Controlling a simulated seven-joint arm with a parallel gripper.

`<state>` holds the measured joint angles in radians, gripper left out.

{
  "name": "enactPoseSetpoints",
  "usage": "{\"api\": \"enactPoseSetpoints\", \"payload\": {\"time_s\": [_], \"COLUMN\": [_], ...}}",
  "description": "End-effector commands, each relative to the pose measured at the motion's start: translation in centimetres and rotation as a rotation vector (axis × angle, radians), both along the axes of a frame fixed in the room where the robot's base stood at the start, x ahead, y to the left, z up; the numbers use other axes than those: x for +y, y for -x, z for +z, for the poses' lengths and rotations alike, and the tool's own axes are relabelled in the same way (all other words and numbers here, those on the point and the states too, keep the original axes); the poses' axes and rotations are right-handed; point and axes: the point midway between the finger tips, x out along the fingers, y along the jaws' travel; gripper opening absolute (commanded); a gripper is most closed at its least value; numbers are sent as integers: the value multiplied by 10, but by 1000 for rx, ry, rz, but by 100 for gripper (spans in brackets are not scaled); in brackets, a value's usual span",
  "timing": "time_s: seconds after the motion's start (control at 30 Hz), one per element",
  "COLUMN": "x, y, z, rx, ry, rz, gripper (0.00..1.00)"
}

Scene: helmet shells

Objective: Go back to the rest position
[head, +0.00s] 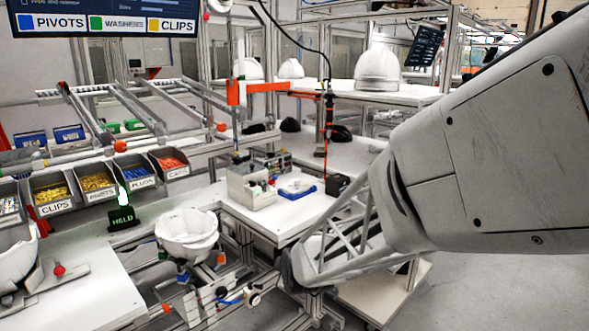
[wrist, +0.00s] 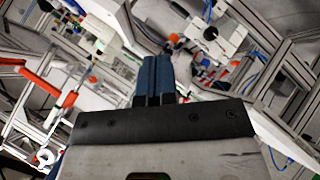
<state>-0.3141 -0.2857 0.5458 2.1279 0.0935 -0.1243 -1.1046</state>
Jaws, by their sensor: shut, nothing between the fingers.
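My gripper (wrist: 154,76) shows in the wrist view as two dark blue fingers pressed together, with nothing between them. They stand out from a black mounting plate over a blurred background of frames and fixtures. In the head view my arm reaches in from the right, and I cannot make out the fingers there. A white helmet shell (head: 187,234) sits open side up on a fixture at the lower centre, left of my arm and apart from it. Another white shell (head: 16,258) is cut off at the left edge.
Labelled parts bins (head: 97,184) stand in a row at the left. A white worktable (head: 290,222) carries a grey box and a blue tray. An orange bar (head: 262,88) on a post rises behind it. Metal framing surrounds the fixture. Grey floor is open at lower right.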

Motion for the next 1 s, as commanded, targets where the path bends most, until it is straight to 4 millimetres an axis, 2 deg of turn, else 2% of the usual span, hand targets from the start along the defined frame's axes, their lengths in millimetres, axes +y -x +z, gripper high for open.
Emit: {"api": "enactPoseSetpoints", "payload": {"time_s": [0.03, 0.17, 0.3, 0.47, 0.6, 0.8, 0.9, 1.0], "x": [-17, -54, -91, -130, -159, -187, -194, -198], "y": [12, 47, 90, 148, 203, 271, 294, 307], "z": [14, 38, 61, 82, 97, 109, 111, 112], "rx": [40, 163, 285, 414, 515, 618, 649, 667], "ry": [-34, -121, -206, -295, -363, -434, -454, -465], "rz": [-52, -196, -364, -575, -774, -1029, -1114, -1166], "gripper": [0, 0, 0, 0, 0, 0, 0, 0]}}
